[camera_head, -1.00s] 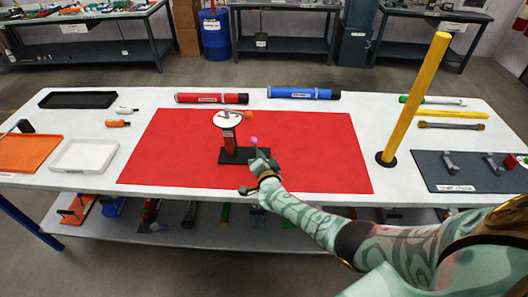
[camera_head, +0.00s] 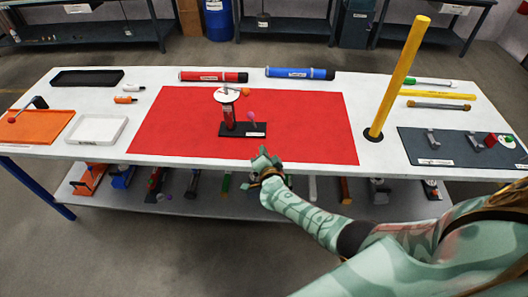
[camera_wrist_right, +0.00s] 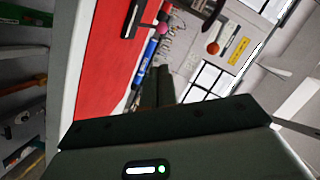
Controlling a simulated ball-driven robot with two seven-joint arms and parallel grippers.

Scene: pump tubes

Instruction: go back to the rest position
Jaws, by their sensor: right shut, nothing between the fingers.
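My right gripper (camera_head: 265,160) is at the front edge of the white table (camera_head: 185,155), in front of the red mat (camera_head: 180,125). It is shut and empty, apart from everything on the mat. In the right wrist view its fingers (camera_wrist_right: 165,85) show dark and together. On the mat stands a small stand with a dark base (camera_head: 255,133), a red upright tube (camera_head: 228,117) and a round white disc (camera_head: 227,95) on top. A small pink ball (camera_head: 251,115) on a thin stem is beside the tube. My left gripper is not in view.
A tall yellow pole (camera_head: 400,75) stands upright right of the mat. A red tube (camera_head: 213,76) and a blue tube (camera_head: 300,73) lie at the back. Trays are at the left, a dark grey mat (camera_head: 460,150) at the right. A lower shelf (camera_head: 225,205) holds several parts.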

